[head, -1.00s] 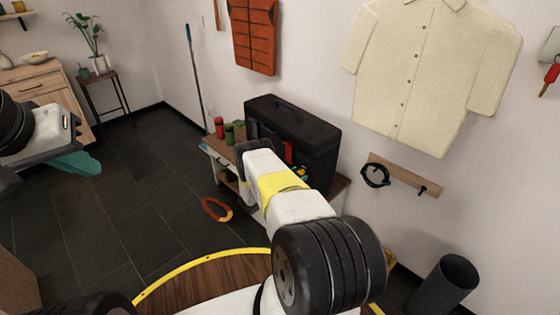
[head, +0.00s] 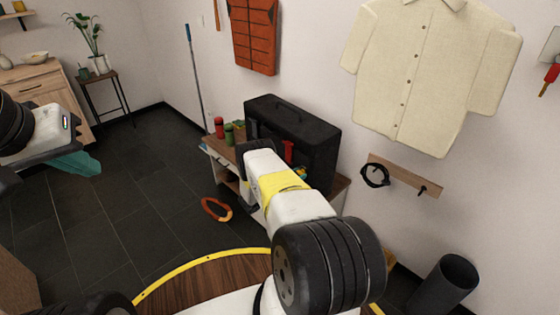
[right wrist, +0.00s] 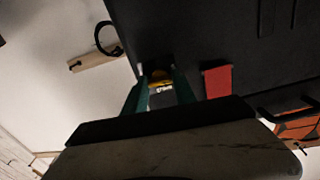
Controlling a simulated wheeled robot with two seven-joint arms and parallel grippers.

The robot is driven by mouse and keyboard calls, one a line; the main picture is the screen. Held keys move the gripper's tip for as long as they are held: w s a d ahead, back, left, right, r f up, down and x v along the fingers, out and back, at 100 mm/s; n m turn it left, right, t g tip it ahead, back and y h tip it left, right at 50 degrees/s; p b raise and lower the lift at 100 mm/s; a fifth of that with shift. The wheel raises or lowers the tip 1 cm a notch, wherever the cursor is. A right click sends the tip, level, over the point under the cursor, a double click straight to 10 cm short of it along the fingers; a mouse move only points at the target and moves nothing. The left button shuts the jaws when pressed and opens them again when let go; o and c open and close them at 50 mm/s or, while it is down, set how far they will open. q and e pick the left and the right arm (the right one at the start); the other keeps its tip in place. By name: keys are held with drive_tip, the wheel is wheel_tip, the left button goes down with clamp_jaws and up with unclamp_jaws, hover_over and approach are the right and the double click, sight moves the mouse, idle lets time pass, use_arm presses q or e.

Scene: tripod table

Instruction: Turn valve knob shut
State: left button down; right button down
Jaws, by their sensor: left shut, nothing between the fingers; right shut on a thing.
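The dark case (head: 315,150) stands against the wall in the head view and fills the upper right of the right wrist view (right wrist: 225,35). My right gripper (right wrist: 160,82) has its teal fingers shut on a small yellowish part at the case's face, which I take to be the valve knob (right wrist: 158,73). Most of the knob is hidden by the fingers, so its angle cannot be told. My left gripper (head: 76,164) is shut and empty, far to the left above the floor.
A red part (right wrist: 217,82) sits on the case beside the knob. Red and green canisters (head: 219,127) stand on the low bench left of the case. An orange ring (head: 216,209) lies on the floor. The round wooden table (head: 200,280) is in front.

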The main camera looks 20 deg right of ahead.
drive_tip(key=m, duration=1.3)
drive_tip(key=shift+m, duration=1.9)
drive_tip(key=c, duration=1)
unclamp_jaws()
